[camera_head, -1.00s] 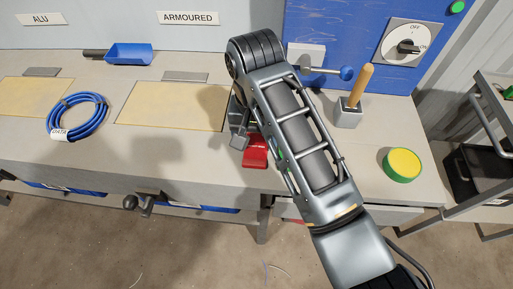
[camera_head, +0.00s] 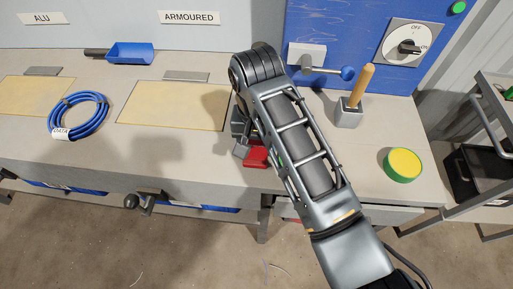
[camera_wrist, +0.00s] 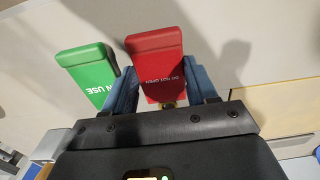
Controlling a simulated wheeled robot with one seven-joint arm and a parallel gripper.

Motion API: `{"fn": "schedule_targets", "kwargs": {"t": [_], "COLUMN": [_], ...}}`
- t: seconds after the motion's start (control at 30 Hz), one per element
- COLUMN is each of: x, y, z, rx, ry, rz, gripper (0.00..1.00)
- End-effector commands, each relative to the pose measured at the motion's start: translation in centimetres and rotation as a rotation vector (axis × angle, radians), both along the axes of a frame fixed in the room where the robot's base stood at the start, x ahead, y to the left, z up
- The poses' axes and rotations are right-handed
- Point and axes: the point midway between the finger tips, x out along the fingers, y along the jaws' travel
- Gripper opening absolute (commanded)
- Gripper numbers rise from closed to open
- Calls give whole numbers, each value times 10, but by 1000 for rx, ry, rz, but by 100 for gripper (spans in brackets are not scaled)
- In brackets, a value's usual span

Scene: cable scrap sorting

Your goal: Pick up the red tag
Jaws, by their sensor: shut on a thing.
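The red tag (camera_wrist: 156,55) stands between the two blue-grey fingers of my gripper (camera_wrist: 163,88) in the wrist view, with white lettering on its face. The fingers are shut on its sides. A green tag (camera_wrist: 88,70) with white "IN USE" lettering is just left of the left finger. In the head view the red tag (camera_head: 257,157) shows near the bench's front edge, partly covered by my gripper (camera_head: 241,150) and arm. My arm mostly hides the green tag there.
A blue cable coil (camera_head: 78,116), a blue scoop (camera_head: 130,54) and yellowish panels (camera_head: 172,106) lie to the left. A wooden-handled tool in a grey block (camera_head: 349,113) and a green-yellow round item (camera_head: 403,164) are to the right. The bench front edge is close by.

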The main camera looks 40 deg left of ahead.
Motion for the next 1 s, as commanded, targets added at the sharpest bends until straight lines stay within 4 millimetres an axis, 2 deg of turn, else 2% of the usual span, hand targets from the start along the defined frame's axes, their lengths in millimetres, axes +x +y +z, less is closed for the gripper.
{"fn": "schedule_targets", "kwargs": {"t": [0.33, 0.57, 0.7, 0.73, 1.0], "x": [0, 0, -7, -7, -20], "y": [1, 2, -27, -31, -72], "z": [9, 43, 58, 67, 94], "rx": [1, 4, 4, 0, 1], "ry": [-1, -2, 0, 0, 2], "rz": [1, 2, -4, -5, -4], "gripper": [29, 29, 29, 29, 29]}}
